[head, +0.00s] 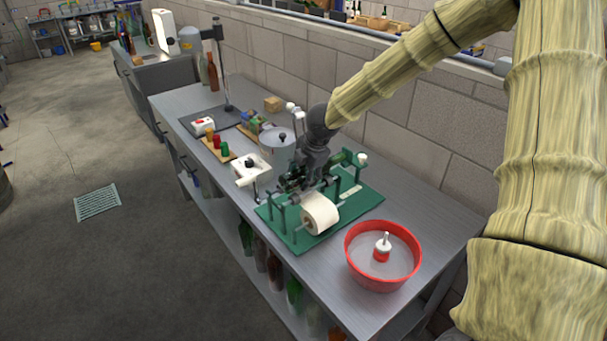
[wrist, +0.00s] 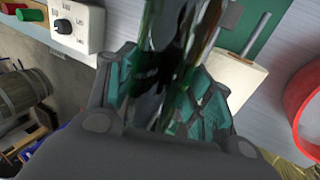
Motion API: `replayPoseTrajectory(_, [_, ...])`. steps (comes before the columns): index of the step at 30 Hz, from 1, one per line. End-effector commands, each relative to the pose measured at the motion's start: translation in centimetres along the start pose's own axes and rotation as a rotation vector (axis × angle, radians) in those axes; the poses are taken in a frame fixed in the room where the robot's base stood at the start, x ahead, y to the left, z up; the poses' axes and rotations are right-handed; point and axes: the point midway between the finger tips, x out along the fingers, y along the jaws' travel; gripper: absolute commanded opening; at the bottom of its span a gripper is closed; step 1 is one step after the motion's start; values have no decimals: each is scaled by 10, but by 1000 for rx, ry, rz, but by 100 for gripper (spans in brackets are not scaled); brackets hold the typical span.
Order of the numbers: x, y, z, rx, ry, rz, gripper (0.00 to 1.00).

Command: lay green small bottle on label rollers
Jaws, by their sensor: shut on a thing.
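My gripper (head: 303,176) is low over the green labelling machine (head: 357,203) on the metal bench. In the wrist view my gripper (wrist: 170,92) is shut on a dark green, glossy bottle (wrist: 168,35), which lies between its teal finger pads. The bottle's far end runs out of the top of that view. In the head view the bottle is hard to make out among the gripper and machine parts. The label rollers are mostly hidden by my gripper, so I cannot tell whether the bottle touches them. A white label roll (head: 320,214) sits at the machine's front.
A red basin (head: 353,263) stands right of the machine. A white control box (head: 252,172) with a knob stands left of it. Coloured corks (head: 217,141) on a small board and a tall post stand farther left. The block wall runs close behind the bench.

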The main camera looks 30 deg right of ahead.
Motion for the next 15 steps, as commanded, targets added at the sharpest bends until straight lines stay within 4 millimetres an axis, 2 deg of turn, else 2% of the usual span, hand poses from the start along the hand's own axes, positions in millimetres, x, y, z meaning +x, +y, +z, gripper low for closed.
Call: replayPoseTrajectory(15, [4, -1, 0, 0, 0, 2, 4])
